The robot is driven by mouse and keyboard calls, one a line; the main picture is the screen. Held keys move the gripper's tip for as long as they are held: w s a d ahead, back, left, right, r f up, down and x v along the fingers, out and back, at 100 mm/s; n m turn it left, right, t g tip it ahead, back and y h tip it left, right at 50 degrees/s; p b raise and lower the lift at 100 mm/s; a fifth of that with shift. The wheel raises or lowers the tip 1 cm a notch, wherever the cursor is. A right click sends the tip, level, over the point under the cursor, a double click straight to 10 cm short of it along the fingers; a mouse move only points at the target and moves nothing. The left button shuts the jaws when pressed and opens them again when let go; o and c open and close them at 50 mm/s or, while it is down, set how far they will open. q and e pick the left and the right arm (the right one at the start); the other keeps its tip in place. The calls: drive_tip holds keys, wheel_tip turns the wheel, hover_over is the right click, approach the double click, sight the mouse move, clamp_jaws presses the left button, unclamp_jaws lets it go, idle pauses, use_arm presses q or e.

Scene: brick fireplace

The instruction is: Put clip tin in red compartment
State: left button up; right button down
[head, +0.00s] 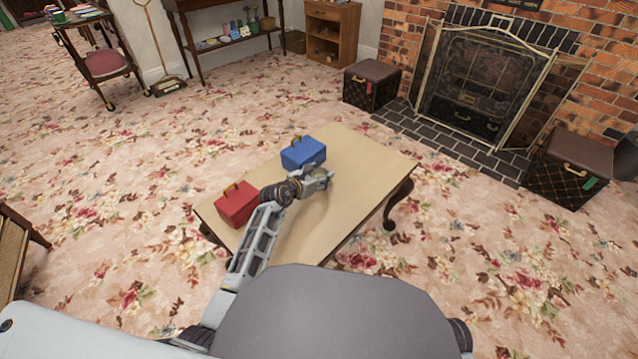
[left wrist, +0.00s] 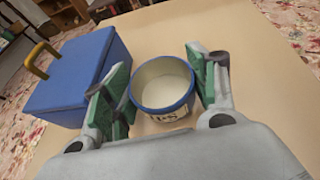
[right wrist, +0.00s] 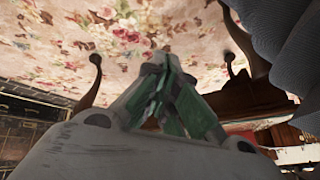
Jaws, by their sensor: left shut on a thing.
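The clip tin (left wrist: 162,86) is a round, open-topped tin with a blue rim and a pale label on which "PS" can be read. It sits between the fingers of my left gripper (left wrist: 160,95), which is shut on it. In the head view my left gripper (head: 326,180) is over the table, just right of the blue box, and it hides most of the tin. A red box (head: 236,206) with a gold handle stands at the table's left end; its lid looks closed. My right gripper (right wrist: 170,100) looks shut and empty, with its fingers together.
A blue box (head: 303,153) with a gold handle stands on the table (head: 360,160), close to the tin; it also shows in the left wrist view (left wrist: 80,75). The table's right part is clear. Dark trunks (head: 372,84) stand by the fireplace, away from the table.

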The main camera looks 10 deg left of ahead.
use_arm(q)
drive_tip(key=shift+f, duration=0.35)
drive_tip(key=shift+f+b, duration=0.6)
drive_tip(key=shift+f, duration=0.2)
drive_tip(key=shift+f+b, duration=0.35)
drive_tip(key=shift+f, duration=0.35)
use_arm(e)
drive_tip(key=shift+t+y, duration=0.3)
drive_tip(key=shift+t, duration=0.1)
drive_tip(key=f, duration=0.4)
drive_tip(key=shift+a, duration=0.4)
use_arm(q)
drive_tip(key=o, duration=0.8)
use_arm(e)
drive_tip(key=shift+w, duration=0.1)
use_arm(q)
drive_tip(key=shift+r, duration=0.1)
